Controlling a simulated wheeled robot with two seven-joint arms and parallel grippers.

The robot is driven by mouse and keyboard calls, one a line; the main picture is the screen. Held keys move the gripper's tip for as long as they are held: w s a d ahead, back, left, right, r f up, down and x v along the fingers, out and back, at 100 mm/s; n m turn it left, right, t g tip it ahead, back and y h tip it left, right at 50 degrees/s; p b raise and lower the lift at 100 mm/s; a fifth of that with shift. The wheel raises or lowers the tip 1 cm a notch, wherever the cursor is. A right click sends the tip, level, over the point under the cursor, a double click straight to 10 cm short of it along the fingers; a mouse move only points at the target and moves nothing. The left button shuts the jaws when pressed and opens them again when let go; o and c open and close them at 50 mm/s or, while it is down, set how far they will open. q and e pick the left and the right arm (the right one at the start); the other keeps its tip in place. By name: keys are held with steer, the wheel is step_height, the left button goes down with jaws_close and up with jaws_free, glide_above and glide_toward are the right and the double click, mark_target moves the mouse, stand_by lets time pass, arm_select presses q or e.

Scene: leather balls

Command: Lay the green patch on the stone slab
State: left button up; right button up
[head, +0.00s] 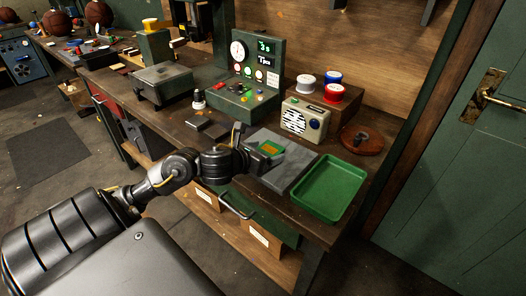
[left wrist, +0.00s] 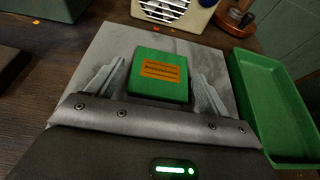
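The green patch (head: 270,149), a small square with an orange label, shows over the grey stone slab (head: 291,170) on the workbench. In the left wrist view the patch (left wrist: 160,72) lies between the fingertips of my left gripper (left wrist: 160,85), with the slab (left wrist: 118,42) around it. The fingers are spread, with a narrow grey gap on each side of the patch. In the head view my left gripper (head: 262,157) is low at the slab's left part. My right gripper is not in view.
A green tray (head: 328,188) stands just right of the slab; it also shows in the left wrist view (left wrist: 272,100). Behind the slab are a cream radio (head: 304,118) and a round wooden base (head: 362,140). A dark green instrument panel (head: 246,85) stands further left.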

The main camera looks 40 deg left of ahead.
arm_select(q)
steer(key=shift+o, duration=0.3)
steer(key=shift+d+f, duration=0.1)
steer(key=shift+f, duration=0.25)
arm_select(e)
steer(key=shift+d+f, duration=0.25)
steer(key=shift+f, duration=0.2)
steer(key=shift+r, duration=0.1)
